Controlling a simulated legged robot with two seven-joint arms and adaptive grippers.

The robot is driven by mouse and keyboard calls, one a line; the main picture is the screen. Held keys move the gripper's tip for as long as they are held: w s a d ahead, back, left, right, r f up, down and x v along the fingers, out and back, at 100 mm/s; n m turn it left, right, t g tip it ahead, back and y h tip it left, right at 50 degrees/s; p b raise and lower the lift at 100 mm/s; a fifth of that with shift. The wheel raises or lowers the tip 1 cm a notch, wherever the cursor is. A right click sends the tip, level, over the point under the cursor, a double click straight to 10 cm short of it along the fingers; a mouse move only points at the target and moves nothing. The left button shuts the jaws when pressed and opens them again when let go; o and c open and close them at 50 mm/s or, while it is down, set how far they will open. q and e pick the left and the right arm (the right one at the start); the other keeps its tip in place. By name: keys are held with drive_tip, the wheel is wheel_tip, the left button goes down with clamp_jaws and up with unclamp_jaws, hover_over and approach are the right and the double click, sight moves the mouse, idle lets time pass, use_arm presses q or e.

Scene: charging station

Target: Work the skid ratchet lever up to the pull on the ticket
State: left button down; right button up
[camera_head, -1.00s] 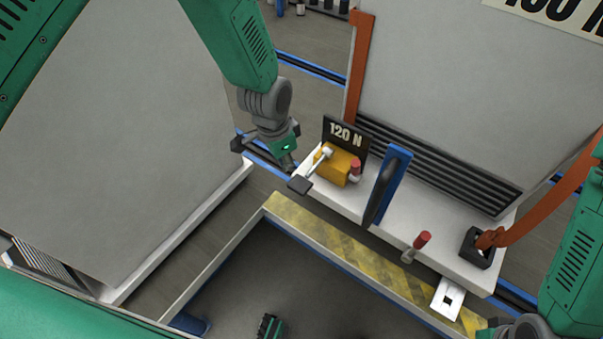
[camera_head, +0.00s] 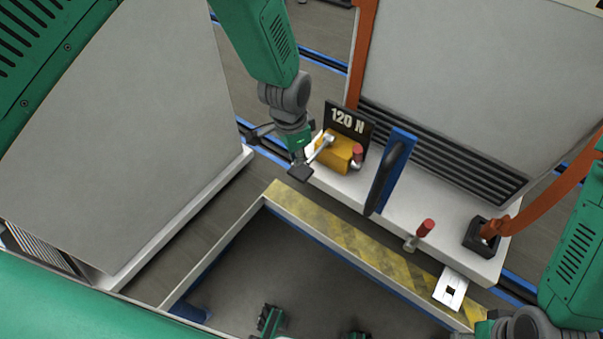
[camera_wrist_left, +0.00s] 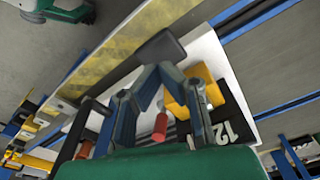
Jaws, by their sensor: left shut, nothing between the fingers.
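The yellow ratchet (camera_head: 338,150) sits at the left end of the white skid ledge. It also shows in the left wrist view (camera_wrist_left: 192,97). Its grey lever slants down-left to a dark end pad (camera_head: 300,172), which lies just beyond my fingertips in the wrist view (camera_wrist_left: 160,47). The black ticket reading "120 N" (camera_head: 348,121) stands behind the ratchet. My left gripper (camera_head: 303,160) is shut and empty, close beside the lever; contact is unclear. Its fingers meet in the wrist view (camera_wrist_left: 157,72). My right gripper is mostly cut off at the lower right; its fingers cannot be made out.
A red knob (camera_head: 358,153) is beside the ratchet. A blue upright with a dark handle (camera_head: 392,170) stands to its right. Another red-topped pin (camera_head: 425,228), a black socket with an orange strap (camera_head: 482,236) and a yellow-black striped edge (camera_head: 340,232) lie further along.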

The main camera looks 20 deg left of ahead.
sight(299, 171)
use_arm(q)
wheel_tip(299, 171, down, 4)
drive_tip(key=shift+w+d+r+b, duration=0.1)
drive_tip(key=shift+b, duration=1.15)
drive_tip(key=shift+r, duration=0.1)
